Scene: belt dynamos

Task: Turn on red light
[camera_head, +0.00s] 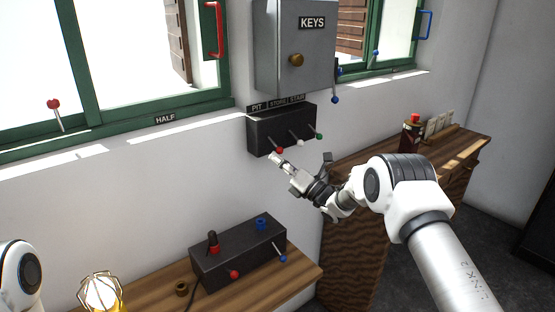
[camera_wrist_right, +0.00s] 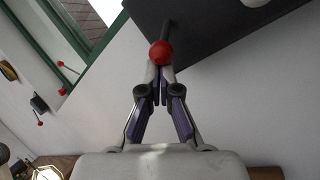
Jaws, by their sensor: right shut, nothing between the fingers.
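A dark switch box (camera_head: 262,136) is on the wall below the grey KEYS cabinet. It has three levers, with a red knob (camera_head: 279,150), a white knob (camera_head: 300,142) and a green knob (camera_head: 319,136). My right gripper (camera_head: 274,157) is shut and empty, its tips at the red-knobbed lever under the PIT label. In the right wrist view the red knob (camera_wrist_right: 161,52) is just beyond the shut fingertips (camera_wrist_right: 160,70); I cannot tell whether they touch. My left gripper is out of view. I cannot make out which thing is the red light.
A wooden bench (camera_head: 300,277) below carries a dark box (camera_head: 238,254) with red and blue knobs. A lit caged lamp (camera_head: 102,291) is at lower left. A red-topped device (camera_head: 412,132) stands on the right cabinet. A red-knobbed lever (camera_head: 54,105) is at the left window.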

